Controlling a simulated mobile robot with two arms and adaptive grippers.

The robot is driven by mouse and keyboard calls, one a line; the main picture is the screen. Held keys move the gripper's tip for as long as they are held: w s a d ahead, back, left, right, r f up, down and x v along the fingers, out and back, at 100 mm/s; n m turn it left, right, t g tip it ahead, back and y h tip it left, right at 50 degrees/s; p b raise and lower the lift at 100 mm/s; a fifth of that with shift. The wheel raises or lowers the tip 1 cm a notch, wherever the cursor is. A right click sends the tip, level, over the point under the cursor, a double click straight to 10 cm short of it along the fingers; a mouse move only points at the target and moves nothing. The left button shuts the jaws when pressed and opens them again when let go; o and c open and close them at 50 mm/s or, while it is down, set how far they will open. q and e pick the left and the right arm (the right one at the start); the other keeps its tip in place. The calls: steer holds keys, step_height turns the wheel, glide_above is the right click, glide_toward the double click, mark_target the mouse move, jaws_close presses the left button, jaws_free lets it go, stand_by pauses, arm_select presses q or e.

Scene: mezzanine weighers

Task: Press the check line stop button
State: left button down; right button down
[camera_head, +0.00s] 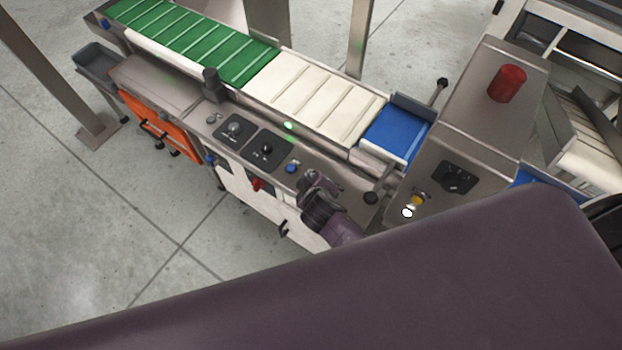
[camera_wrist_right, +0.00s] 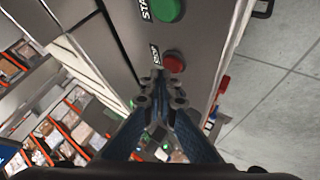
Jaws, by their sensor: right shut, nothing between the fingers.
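The red stop button (camera_wrist_right: 174,62) shows in the right wrist view, beside a "STOP" label on a grey panel. The green start button (camera_wrist_right: 167,9) is above it on the same panel. My right gripper (camera_wrist_right: 160,76) is shut and empty, its fingertips at the lower left edge of the red button in the picture. I cannot tell if they touch it. In the head view my right gripper (camera_head: 312,184) is over the front edge of the conveyor machine and hides what lies behind it. My left gripper is in neither view.
The machine's top has dark control plates (camera_head: 266,149), a blue button (camera_head: 292,167) and a green lamp (camera_head: 288,125). A steel cabinet (camera_head: 470,110) with a red beacon (camera_head: 507,83) stands at right. Floor in front is clear.

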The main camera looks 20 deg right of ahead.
steer(key=shift+f+b, duration=0.3)
steer(key=shift+f, duration=0.25)
stand_by(0.6)
steer(key=shift+r, duration=0.1)
steer(key=shift+r+p, duration=0.8)
steer(key=shift+p, duration=0.15)
step_height(320, 180, up, 5)
steer(key=p, duration=0.5)
steer(key=shift+r, duration=0.1)
stand_by(0.6)
